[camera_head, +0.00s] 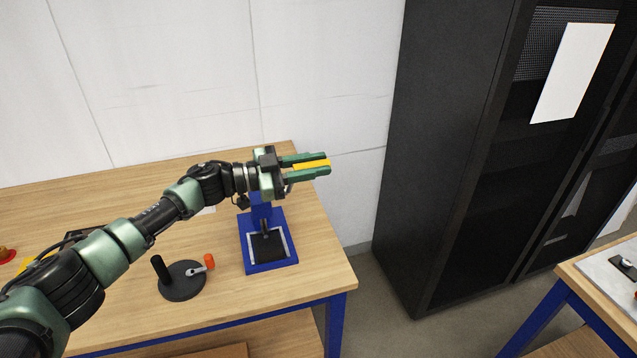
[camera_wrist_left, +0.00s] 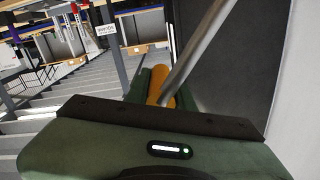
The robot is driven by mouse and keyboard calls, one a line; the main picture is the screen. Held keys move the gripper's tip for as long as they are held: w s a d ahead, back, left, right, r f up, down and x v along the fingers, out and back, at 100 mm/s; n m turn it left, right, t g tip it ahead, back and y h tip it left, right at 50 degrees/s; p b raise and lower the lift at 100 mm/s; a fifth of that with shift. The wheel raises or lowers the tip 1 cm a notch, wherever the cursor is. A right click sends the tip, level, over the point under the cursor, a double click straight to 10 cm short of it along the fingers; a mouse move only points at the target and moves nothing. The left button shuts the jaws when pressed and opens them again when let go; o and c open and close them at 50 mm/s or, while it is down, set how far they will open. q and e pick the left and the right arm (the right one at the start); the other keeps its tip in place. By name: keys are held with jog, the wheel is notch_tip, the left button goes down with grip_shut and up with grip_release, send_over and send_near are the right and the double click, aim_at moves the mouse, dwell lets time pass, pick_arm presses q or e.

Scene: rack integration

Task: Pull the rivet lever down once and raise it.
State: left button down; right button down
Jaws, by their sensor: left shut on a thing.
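The blue rivet press (camera_head: 270,268) stands upright near the right end of the wooden table. My left gripper (camera_head: 322,164) is above the press, pointing right, with its green fingers shut around the yellow-orange lever handle (camera_head: 312,164). In the left wrist view the orange handle (camera_wrist_left: 159,84) lies between the fingers (camera_wrist_left: 150,86), and a grey metal rod (camera_wrist_left: 200,47) runs up from it to the upper right. The lever is at a raised height, well above the press base. My arm and gripper hide the upper part of the press. My right gripper is not in view.
A dark round fixture (camera_head: 181,283) with a black post and an orange-tipped handle stands left of the press. A tall black rack (camera_head: 440,130) stands to the right across a floor gap. A second table (camera_head: 598,292) is at the lower right.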

pick_arm(q)
jog(key=shift+w+a+r, duration=0.2)
jog(key=shift+w, duration=0.3)
jog(key=shift+w+a+r, duration=0.15)
jog(key=shift+w+r, duration=0.05)
jog(key=shift+w, duration=0.25)
jog(key=c, duration=1.2)
grip_release()
jog(key=shift+w+f, duration=0.1)
jog(key=b+v, duration=0.3)
jog(key=v, duration=0.4)
jog(key=shift+a, duration=0.4)
jog(key=shift+w, duration=0.1)
